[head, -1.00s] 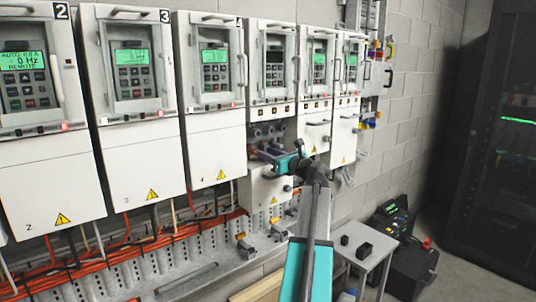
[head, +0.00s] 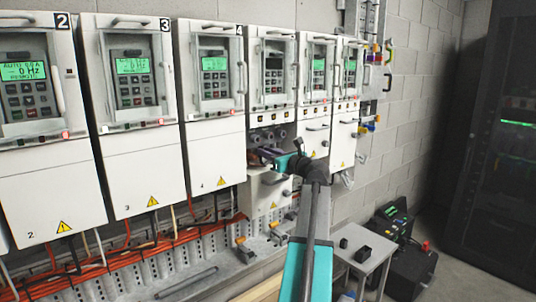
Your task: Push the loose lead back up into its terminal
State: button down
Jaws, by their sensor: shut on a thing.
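The opened drive (head: 275,75), fourth from the left, has its lower cover off. A row of grey round terminals (head: 266,136) shows in the opening under its keypad. My gripper (head: 260,157) reaches into this opening from the right, just below the terminals. It is shut on the loose lead, a small brownish piece (head: 253,158) at the fingertips. My teal gripper body hides most of the lead, so I cannot tell whether its end touches a terminal.
Closed drives (head: 130,100) stand on both sides. Below runs a slotted cable tray (head: 180,262) with orange cables (head: 110,255). A small grey table (head: 368,258) with black blocks stands at right, before a black case (head: 405,270). A dark rack (head: 500,130) stands far right.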

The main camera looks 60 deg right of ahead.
jog(key=c, duration=1.6)
grip_release()
jog(key=shift+c, duration=0.2)
jog(key=shift+s, duration=0.15)
jog(key=b+v, duration=0.3)
jog(key=v, duration=1)
jog(key=shift+s+b, duration=0.3)
jog(key=shift+b, duration=0.1)
jog(key=shift+a, duration=0.15)
